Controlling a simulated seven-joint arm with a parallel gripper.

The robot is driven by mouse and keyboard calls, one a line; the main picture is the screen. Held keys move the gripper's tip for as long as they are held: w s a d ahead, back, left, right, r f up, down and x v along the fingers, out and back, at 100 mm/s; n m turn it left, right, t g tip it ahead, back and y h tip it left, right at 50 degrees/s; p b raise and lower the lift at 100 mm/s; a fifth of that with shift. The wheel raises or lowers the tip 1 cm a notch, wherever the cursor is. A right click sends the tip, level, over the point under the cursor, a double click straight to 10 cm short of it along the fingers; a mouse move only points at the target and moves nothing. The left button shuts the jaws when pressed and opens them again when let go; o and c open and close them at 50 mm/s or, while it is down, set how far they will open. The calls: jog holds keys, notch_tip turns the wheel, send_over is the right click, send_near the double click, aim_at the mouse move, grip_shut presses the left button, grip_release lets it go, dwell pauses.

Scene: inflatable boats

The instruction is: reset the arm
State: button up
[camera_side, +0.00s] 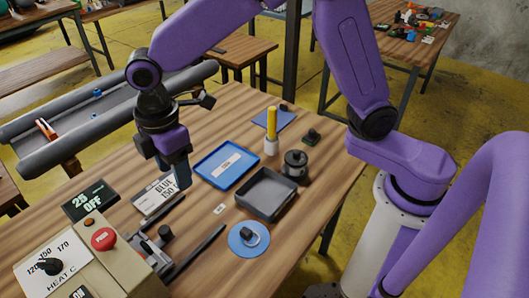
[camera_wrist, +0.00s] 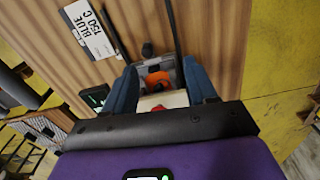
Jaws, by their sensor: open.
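My gripper (camera_side: 178,178) hangs from the purple arm, pointing down above the left part of the wooden table in the side view. In the wrist view my gripper (camera_wrist: 160,68) shows two blue fingers spread apart. Nothing is held between them. Between and beyond the fingers, the wrist view shows a grey fixture with an orange part (camera_wrist: 158,78) and a white and red piece, partly hidden by my gripper.
A control box with a red button (camera_side: 103,239) and dial stands at front left. A blue tray (camera_side: 207,178), grey tray (camera_side: 285,206), dark pot (camera_side: 295,166), yellow-handled tool (camera_side: 271,122) and blue disc (camera_side: 237,248) lie to the right. An inflatable tube boat is behind.

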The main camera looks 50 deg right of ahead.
jog(key=s+d+r+m, duration=0.1)
jog(key=s+d+m, duration=0.3)
jog(key=s+d, duration=1.7)
jog(key=d, duration=0.3)
jog(key=shift+s+d+r, duration=0.15)
jog(key=shift+s+d, duration=0.05)
jog(key=shift+s, duration=0.15)
